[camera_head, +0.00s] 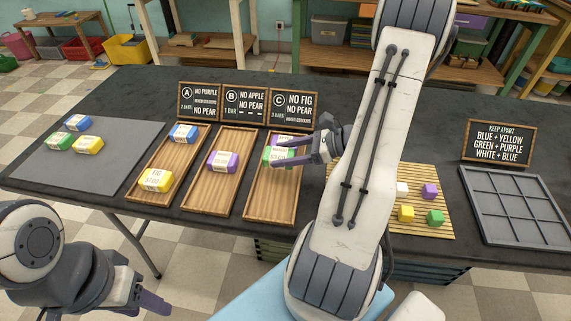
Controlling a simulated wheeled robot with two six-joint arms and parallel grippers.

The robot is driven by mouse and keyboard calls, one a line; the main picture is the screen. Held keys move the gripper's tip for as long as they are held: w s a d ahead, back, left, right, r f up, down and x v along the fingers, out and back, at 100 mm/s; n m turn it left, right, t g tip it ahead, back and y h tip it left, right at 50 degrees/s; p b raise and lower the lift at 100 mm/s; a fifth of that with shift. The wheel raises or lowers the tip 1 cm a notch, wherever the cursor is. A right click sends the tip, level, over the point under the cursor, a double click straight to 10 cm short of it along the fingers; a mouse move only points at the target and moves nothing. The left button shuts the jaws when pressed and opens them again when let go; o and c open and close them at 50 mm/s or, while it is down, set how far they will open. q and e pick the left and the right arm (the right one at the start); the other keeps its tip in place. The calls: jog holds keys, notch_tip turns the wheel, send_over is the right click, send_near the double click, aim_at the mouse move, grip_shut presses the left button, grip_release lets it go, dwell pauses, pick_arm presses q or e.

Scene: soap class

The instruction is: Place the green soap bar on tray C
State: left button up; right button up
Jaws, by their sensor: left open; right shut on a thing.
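The green soap bar (269,156) with a white label is at the upper part of wooden tray C (271,215). My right gripper (284,151) is shut on it, with its fingers coming in from the right. Whether the bar touches the tray floor I cannot tell. A purple bar (285,139) shows just behind it, partly hidden by the fingers. The lower part of tray C is bare. My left gripper (150,303) is open and empty at the lower left, in front of the table.
Tray A (160,158) holds a blue and a yellow bar. Tray B (226,193) holds a purple bar. A grey mat (60,175) holds several bars. Small cubes lie on a slatted mat (439,195), beside an empty grid tray (515,210). Signs stand behind. My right arm hides the table centre-right.

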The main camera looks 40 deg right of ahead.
aim_at(285, 173)
jog(key=shift+f+b, duration=0.3)
jog(key=shift+f, duration=1.65)
jog(key=shift+f, duration=0.2)
jog(key=o, duration=1.5)
jog(key=shift+c, duration=0.2)
jog(key=shift+r, duration=0.25)
jog(key=p+v, duration=0.1)
jog(key=v, duration=1.1)
